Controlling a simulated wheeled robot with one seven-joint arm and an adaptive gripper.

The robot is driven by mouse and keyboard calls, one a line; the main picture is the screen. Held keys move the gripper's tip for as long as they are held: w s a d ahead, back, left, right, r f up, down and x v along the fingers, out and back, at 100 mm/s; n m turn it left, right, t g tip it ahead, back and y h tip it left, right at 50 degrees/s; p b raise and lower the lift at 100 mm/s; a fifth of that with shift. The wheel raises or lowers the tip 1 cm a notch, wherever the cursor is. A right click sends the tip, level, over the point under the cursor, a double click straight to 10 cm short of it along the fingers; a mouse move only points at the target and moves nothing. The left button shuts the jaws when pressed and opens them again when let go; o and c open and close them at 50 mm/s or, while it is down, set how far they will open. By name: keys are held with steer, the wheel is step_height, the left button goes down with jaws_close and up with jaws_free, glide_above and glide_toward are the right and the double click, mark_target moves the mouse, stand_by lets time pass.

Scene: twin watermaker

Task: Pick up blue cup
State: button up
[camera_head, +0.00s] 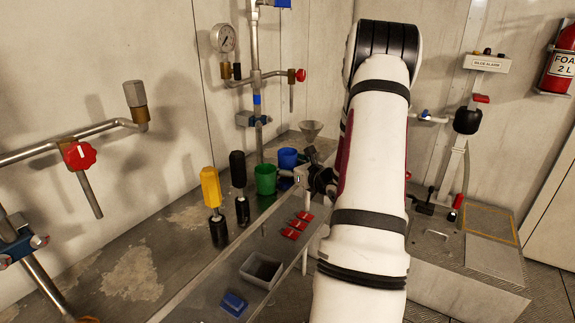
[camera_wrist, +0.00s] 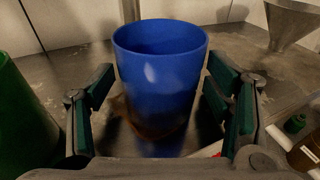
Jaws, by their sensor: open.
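The blue cup (camera_wrist: 160,88) stands upright on the metal bench, centred in the wrist view between the fingers of my gripper (camera_wrist: 160,115). My gripper is open, with one finger on each side of the cup and a visible gap on both sides. In the head view the blue cup (camera_head: 287,158) stands just behind the green cup (camera_head: 265,179), and my gripper (camera_head: 308,172) is at its right, partly hidden by my arm. The green cup also shows at the left edge of the wrist view (camera_wrist: 18,115), close to the left finger.
A metal funnel (camera_wrist: 290,22) stands behind and right of the blue cup. Yellow (camera_head: 211,188) and black (camera_head: 238,170) handled tools stand left of the cups. Red pieces (camera_head: 297,226), a grey bin (camera_head: 261,270) and a blue block (camera_head: 233,303) lie nearer on the bench.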

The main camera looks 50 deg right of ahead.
steer(key=c, duration=1.3)
steer(key=shift+r, duration=0.1)
